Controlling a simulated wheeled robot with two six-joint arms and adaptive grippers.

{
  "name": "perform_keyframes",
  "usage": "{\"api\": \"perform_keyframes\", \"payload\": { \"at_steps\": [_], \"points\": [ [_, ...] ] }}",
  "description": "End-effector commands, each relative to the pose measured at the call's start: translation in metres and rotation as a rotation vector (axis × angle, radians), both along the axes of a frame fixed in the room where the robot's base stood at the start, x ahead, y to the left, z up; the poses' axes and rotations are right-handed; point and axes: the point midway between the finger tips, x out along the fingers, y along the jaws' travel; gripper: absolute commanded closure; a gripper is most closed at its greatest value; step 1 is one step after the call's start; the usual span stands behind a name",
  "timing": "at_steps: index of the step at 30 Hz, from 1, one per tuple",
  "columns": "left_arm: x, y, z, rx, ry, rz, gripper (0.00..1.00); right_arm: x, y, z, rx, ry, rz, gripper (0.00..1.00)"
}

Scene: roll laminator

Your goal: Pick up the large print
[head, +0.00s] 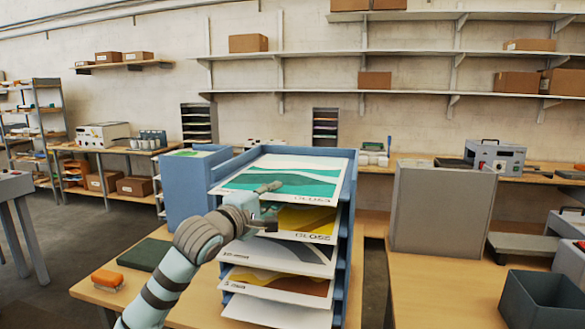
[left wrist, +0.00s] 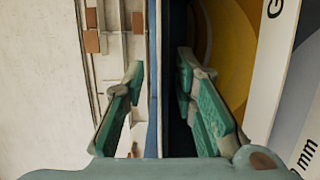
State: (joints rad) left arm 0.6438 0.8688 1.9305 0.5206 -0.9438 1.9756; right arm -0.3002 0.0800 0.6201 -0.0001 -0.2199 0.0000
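A blue rack (head: 352,190) holds several prints on stacked shelves. The top print (head: 290,178) is white with teal and green bands and lies flat, its lettered edge toward me. Below it is a yellow print (head: 305,219), which also shows in the left wrist view (left wrist: 235,45). Lower prints (head: 285,259) stick out at the front. My left gripper (head: 268,208) is open at the rack's front left. One finger is above the top print's edge and the other below that shelf. In the left wrist view, the shelf edge (left wrist: 153,125) runs between the spread fingers. Contact is unclear.
A grey box-shaped unit (head: 441,207) stands on the bench right of the rack. A dark open bin (head: 543,299) is at the lower right. A dark green mat (head: 145,254) and an orange item (head: 107,279) lie on the left bench.

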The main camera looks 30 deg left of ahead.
Motion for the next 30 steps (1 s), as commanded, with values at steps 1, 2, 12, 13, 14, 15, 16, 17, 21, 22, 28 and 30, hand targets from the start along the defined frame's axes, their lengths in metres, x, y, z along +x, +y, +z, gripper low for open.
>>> {"api": "perform_keyframes", "payload": {
  "at_steps": [1,2,12,13,14,15,16,17,21,22,28,30],
  "points": [
    [0.0,0.0,-0.001,0.0,0.0,0.0,0.74,0.0,0.0,-0.002,0.0,0.0,0.0,1.0],
    [0.0,0.0,-0.002,0.0,0.0,0.0,0.74,0.0,0.0,-0.002,0.0,0.0,0.0,1.0],
    [-0.001,0.0,-0.001,0.0,-0.001,0.0,1.0,0.0,0.0,-0.002,0.0,0.0,0.0,1.0],
    [-0.001,0.0,-0.001,0.0,-0.001,0.0,1.0,0.0,0.0,-0.002,0.0,0.0,0.0,1.0],
    [-0.001,0.0,-0.001,0.0,-0.001,0.0,1.0,0.0,0.0,-0.002,0.0,0.0,0.0,1.0],
    [-0.001,0.0,-0.001,0.0,-0.001,0.0,1.0,0.0,0.0,-0.002,0.0,0.0,0.0,1.0],
    [-0.001,0.0,-0.001,0.0,-0.001,0.0,1.0,0.0,0.0,-0.002,0.0,0.0,0.0,1.0],
    [-0.001,0.0,-0.001,0.0,-0.001,0.0,1.0,0.0,0.0,-0.002,0.0,0.0,0.0,1.0],
    [-0.001,0.0,-0.001,0.0,-0.002,0.0,1.0,0.0,0.0,-0.002,0.0,0.0,0.0,1.0],
    [-0.001,0.0,-0.001,0.0,-0.002,0.0,1.0,0.0,0.0,-0.002,0.0,0.0,0.0,1.0],
    [-0.001,0.0,0.007,0.0,-0.004,0.0,1.0,0.0,0.0,0.0,0.0,0.0,0.0,1.0],
    [0.0,0.0,0.016,-0.002,-0.005,0.001,1.0,0.0,0.0,0.002,0.0,0.0,0.0,1.0]
  ]
}}
